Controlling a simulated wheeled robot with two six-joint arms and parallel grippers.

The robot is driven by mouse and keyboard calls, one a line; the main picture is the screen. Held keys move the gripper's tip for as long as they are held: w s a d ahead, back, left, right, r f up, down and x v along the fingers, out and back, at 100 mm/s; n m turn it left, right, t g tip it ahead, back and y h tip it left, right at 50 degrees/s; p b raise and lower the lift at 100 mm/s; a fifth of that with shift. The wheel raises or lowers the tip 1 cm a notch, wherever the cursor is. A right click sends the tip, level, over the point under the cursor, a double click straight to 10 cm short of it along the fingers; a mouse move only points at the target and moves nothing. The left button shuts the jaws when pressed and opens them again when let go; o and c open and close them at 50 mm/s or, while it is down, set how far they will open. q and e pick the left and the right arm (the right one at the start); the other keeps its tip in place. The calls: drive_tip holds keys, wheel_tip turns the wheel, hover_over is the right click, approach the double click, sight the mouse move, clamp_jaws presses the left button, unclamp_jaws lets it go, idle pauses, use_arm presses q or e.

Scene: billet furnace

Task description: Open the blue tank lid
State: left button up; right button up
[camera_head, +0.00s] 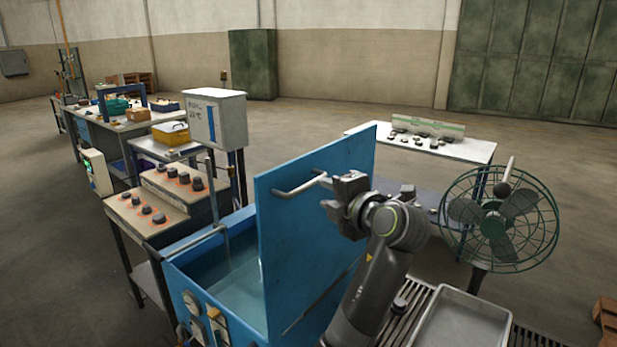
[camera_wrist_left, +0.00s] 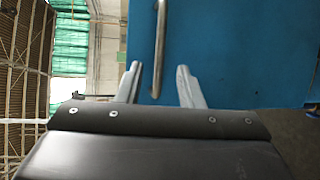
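The blue tank (camera_head: 183,278) stands at the lower centre of the head view, with liquid visible inside. Its blue lid (camera_head: 310,245) is raised and stands nearly upright on the tank's right side. A metal bar handle (camera_head: 298,187) is on the lid's face; it also shows in the left wrist view (camera_wrist_left: 160,45). My left gripper (camera_head: 331,194) is at the lid's upper right, near the handle's end. In the left wrist view its two fingers are spread, one on each side of the handle. I cannot tell whether they touch it. My right gripper is not in view.
A green caged fan (camera_head: 500,225) stands to the right, near my arm. A grey metal tray (camera_head: 460,320) lies at the lower right. A knob panel (camera_head: 150,215) and a control box (camera_head: 216,118) stand left of the tank. A white table (camera_head: 465,148) is behind the lid.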

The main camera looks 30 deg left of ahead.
sight(310, 187)
use_arm(q)
drive_tip(key=p+x, duration=0.3)
drive_tip(key=x, duration=0.4)
drive_tip(key=shift+w+a+r, duration=0.1)
drive_tip(key=shift+w+a, duration=0.05)
drive_tip(key=shift+a, duration=0.05)
drive_tip(key=shift+w+a+f, duration=0.25)
drive_tip(key=shift+w+a, duration=0.05)
drive_tip(key=shift+a, duration=0.2)
clamp_jaws()
